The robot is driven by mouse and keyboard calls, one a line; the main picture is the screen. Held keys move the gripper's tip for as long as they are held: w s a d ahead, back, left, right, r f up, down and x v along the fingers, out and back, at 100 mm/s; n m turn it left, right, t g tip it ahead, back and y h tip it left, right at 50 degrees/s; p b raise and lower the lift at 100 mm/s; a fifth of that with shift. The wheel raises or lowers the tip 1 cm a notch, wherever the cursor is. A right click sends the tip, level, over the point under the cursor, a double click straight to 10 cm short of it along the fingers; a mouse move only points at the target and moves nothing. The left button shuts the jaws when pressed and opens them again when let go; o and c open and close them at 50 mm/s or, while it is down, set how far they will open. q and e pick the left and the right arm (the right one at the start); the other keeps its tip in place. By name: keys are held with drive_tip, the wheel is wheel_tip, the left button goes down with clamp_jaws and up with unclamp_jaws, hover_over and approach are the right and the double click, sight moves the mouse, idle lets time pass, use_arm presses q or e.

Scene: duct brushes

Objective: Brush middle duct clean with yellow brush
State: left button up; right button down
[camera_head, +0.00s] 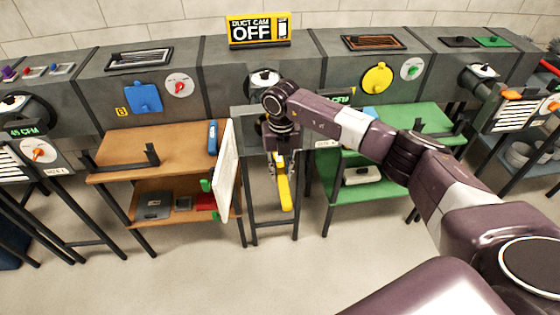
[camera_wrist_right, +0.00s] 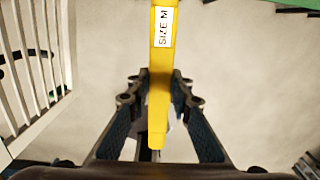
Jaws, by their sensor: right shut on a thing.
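My right gripper (camera_head: 278,168) is shut on the yellow brush (camera_head: 285,192), whose handle hangs down in front of the middle stand. In the right wrist view the yellow handle (camera_wrist_right: 161,60) runs between the two fingers of the gripper (camera_wrist_right: 158,92) and bears a "SIZE M" label. The brush's bristle end cannot be made out. The middle duct (camera_head: 230,78) is at the back centre, under the "DUCT CAM OFF" sign (camera_head: 258,31). My right wrist and forearm hide part of its front. My left gripper is not in view.
A brown shelf (camera_head: 170,150) with a blue item (camera_head: 213,137) and a white panel (camera_head: 228,172) stands left of the gripper. A green shelf (camera_head: 420,119) stands to the right. The floor in front is clear.

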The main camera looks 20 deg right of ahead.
sight(288, 204)
drive_tip(key=s+p, duration=0.1)
drive_tip(key=s, duration=0.1)
drive_tip(key=s+a+p, duration=0.1)
drive_tip(key=s+p, duration=0.1)
drive_tip(key=s, duration=0.1)
drive_tip(key=s+a+p, duration=0.1)
drive_tip(key=s+p, duration=0.1)
drive_tip(key=shift+s+a+r, duration=0.15)
drive_tip(key=shift+s, duration=0.1)
drive_tip(key=s, duration=0.1)
drive_tip(key=s+a+p, duration=0.1)
drive_tip(key=s, duration=0.1)
drive_tip(key=shift+p, duration=0.3)
drive_tip(key=shift+s+a+p, duration=0.2)
drive_tip(key=shift+s+p, duration=0.05)
drive_tip(key=shift+s, duration=0.4)
drive_tip(key=shift+s+a+p, duration=0.2)
drive_tip(key=shift+s, duration=0.4)
